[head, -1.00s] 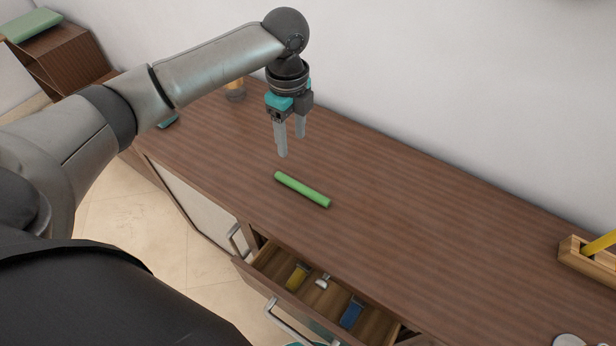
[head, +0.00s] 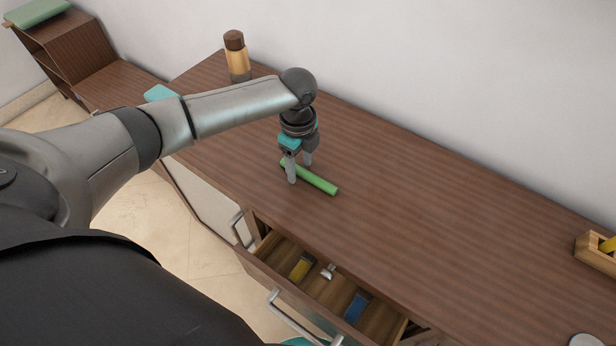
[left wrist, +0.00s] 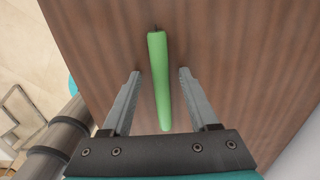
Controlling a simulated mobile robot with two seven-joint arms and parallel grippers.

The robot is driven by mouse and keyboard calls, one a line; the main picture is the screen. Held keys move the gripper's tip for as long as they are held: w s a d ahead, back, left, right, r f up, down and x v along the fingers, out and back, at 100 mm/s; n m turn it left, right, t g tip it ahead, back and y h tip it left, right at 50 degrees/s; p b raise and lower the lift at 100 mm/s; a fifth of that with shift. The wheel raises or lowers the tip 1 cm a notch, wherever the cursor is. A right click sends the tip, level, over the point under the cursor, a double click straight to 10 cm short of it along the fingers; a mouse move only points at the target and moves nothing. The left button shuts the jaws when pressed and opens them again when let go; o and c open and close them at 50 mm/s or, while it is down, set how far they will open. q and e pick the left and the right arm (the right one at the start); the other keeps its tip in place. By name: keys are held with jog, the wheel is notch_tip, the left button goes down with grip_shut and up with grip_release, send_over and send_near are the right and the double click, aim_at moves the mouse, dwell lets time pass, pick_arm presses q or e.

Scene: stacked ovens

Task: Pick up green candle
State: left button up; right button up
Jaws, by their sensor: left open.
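The green candle (head: 318,180) lies on its side on the brown wooden dresser top. It is a plain thin cylinder, and a dark wick shows at its far end in the left wrist view (left wrist: 159,75). My left gripper (head: 299,175) points down over the candle's left end in the head view. Its fingers are open, one on each side of the candle, and hide a little of it. In the left wrist view the candle lies between the two fingers (left wrist: 159,72), apart from both. My right gripper is not in view.
An open drawer (head: 385,325) below the dresser's front edge holds a yellow item (head: 302,267), a small metal item and a blue item (head: 356,307). An amber bottle (head: 237,58) stands at the back left. A wooden box (head: 597,258) stands far right. The dresser top (head: 430,210) is mostly clear.

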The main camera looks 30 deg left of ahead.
pick_arm(q)
jog(key=shift+f, duration=0.15)
jog(key=shift+c, duration=0.2)
grip_shut()
dwell(0.8)
